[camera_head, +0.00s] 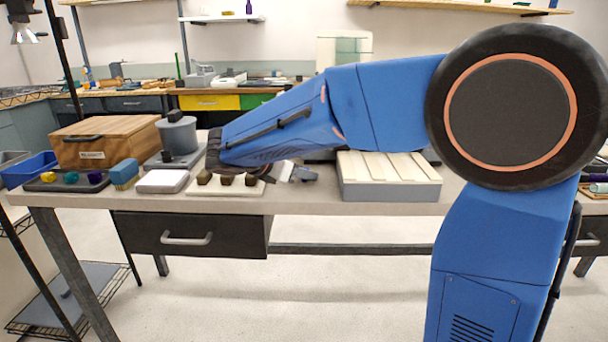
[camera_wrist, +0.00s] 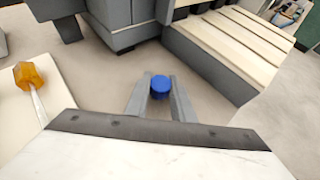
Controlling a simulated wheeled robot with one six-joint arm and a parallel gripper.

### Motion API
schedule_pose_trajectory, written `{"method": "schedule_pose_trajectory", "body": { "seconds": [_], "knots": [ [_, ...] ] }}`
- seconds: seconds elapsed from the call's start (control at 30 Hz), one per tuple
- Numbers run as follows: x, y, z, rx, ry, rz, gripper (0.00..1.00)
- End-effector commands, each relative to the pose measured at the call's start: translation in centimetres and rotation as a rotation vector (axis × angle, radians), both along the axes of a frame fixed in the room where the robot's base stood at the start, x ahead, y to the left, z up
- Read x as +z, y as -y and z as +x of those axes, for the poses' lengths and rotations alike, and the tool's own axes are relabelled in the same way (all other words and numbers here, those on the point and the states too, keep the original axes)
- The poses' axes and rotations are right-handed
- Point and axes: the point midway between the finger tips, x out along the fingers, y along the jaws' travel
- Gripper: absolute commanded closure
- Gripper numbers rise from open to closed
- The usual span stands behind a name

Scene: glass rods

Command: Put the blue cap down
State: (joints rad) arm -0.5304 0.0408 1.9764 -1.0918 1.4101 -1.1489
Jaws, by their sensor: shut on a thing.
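The blue cap (camera_wrist: 160,83) is small and round and sits between the two grey fingertips of my gripper (camera_wrist: 160,96) in the wrist view. My gripper is shut on it. A bare stretch of grey-beige tabletop (camera_wrist: 105,78) lies around and beyond the fingers. I cannot tell whether the cap touches the table. In the head view my gripper (camera_head: 300,174) is small, near the front middle of the bench, and the cap in it cannot be made out. A dark tray (camera_head: 45,186) with yellow, green and purple caps is at the bench's left.
A slatted cream-topped grey block (camera_head: 365,192) stands right of my gripper. A pale board (camera_head: 225,191) with dark blocks is to its left. A grey device (camera_wrist: 115,20) stands beyond the fingers.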

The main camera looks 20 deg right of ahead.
Motion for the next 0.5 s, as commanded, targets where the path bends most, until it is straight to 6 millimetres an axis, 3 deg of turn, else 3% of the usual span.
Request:
{"method": "schedule_pose_trajectory", "body": {
  "seconds": [0.17, 0.5],
  "knots": [
    [1.9, 0.0, 0.0, -0.001, 0.003, 0.001, 1.00],
    [7.9, 0.0, 0.0, -0.001, 0.004, 0.002, 1.00]
  ]
}}
